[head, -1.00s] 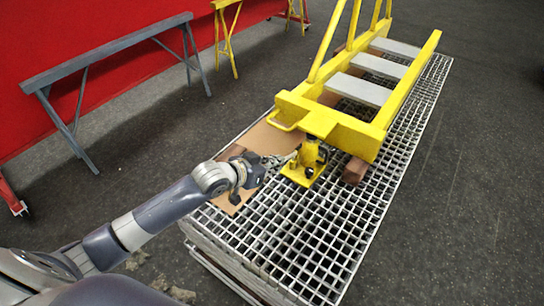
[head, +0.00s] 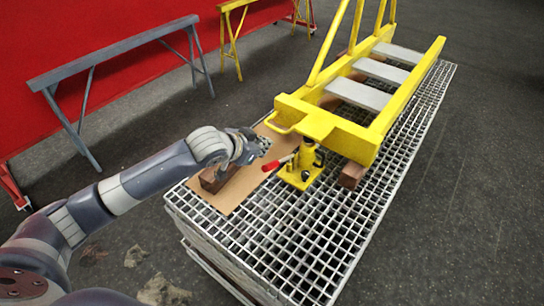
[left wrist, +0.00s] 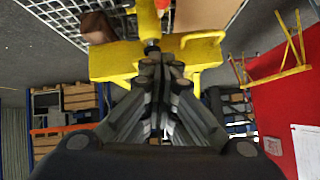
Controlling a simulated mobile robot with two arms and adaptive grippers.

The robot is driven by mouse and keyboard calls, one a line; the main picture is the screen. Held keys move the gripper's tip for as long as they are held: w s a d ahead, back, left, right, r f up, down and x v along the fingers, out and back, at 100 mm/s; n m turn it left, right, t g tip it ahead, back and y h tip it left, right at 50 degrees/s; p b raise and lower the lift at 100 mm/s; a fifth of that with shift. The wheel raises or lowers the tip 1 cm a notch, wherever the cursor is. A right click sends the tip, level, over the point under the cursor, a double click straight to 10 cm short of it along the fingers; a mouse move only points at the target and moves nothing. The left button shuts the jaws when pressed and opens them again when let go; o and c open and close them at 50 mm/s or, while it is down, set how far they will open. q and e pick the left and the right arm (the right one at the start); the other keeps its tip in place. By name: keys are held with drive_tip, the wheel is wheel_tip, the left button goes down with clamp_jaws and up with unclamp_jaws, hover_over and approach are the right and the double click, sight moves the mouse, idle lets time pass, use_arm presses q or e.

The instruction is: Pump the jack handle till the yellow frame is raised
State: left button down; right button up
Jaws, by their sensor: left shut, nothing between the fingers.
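The yellow jack (head: 304,165) stands on the metal grating under the near end of the yellow frame (head: 335,126). Its handle with a red grip (head: 277,163) points to the left, roughly level. My left gripper (head: 262,143) is shut and empty, just up and left of the red grip, apparently apart from it. In the left wrist view, the shut fingers (left wrist: 162,62) overlap the yellow frame (left wrist: 112,62) in the picture. The frame's far part runs back over the grating. My right gripper is not in view.
Wooden blocks (head: 352,174) lie beneath the frame, and another brown block (head: 213,178) sits on the cardboard sheet (head: 240,188). The grating (head: 300,240) is bare at the front. A grey trestle (head: 120,52) stands by the red wall at left.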

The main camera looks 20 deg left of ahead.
use_arm(q)
hover_over(272, 165)
drive_tip(key=w+d, duration=0.1)
wheel_tip(272, 165, down, 6)
drive_tip(key=f, duration=0.3)
drive_tip(key=shift+s+a+p, duration=0.3)
drive_tip(key=shift+s+a+f, duration=0.15)
drive_tip(key=shift+s+f, duration=0.05)
drive_tip(key=shift+f, duration=0.15)
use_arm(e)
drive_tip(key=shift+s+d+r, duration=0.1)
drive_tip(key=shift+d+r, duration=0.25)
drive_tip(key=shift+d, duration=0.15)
use_arm(q)
drive_tip(key=shift+f, duration=0.1)
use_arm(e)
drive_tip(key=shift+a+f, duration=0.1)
